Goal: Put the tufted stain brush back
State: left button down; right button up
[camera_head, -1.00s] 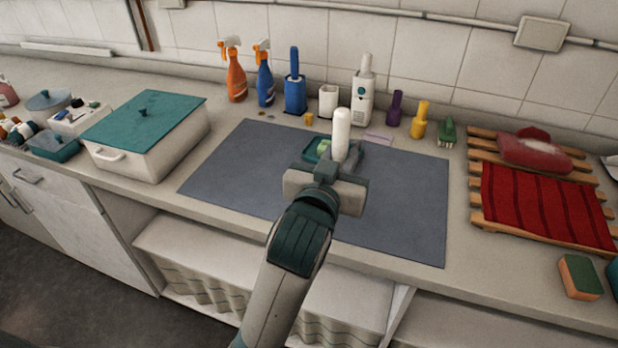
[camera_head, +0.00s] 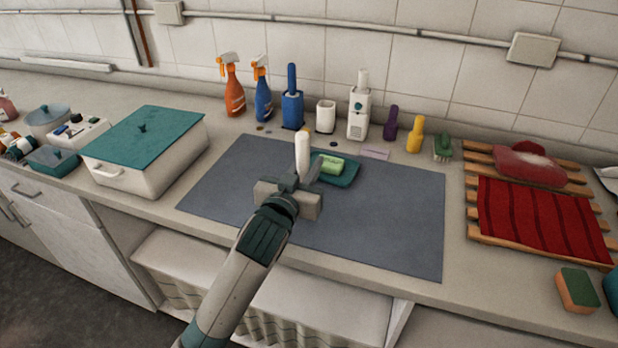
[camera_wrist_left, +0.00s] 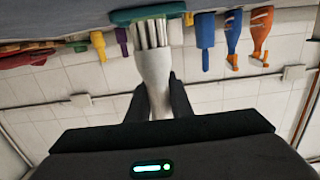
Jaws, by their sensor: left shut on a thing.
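My left gripper (camera_head: 290,190) is shut on the white tufted stain brush (camera_head: 303,152), over the grey mat. In the head view its rounded white end rises above the fingers, and the rest is hidden by the gripper. A white open holder (camera_head: 325,117) stands by the wall and looks empty. My right gripper is not in view.
A teal dish (camera_head: 345,176) with green soap (camera_head: 331,164) lies just right of the gripper. A blue holder with brush (camera_head: 292,108) and a white dispenser-like container (camera_head: 358,120) flank the white holder. The grey mat (camera_head: 390,225) is mostly clear. A teal-lidded box (camera_head: 140,150) stands left.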

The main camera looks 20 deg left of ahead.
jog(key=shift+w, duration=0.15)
pick_arm(q)
notch_tip(320, 180, down, 4)
jog(key=shift+r, duration=0.25)
jog(key=shift+f, duration=0.25)
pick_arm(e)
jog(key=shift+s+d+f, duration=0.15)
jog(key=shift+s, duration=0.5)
pick_arm(q)
jog(key=shift+f, duration=0.15)
jog(key=c, duration=1.6)
grip_release()
jog(key=shift+c, duration=0.2)
jog(key=shift+o, duration=0.3)
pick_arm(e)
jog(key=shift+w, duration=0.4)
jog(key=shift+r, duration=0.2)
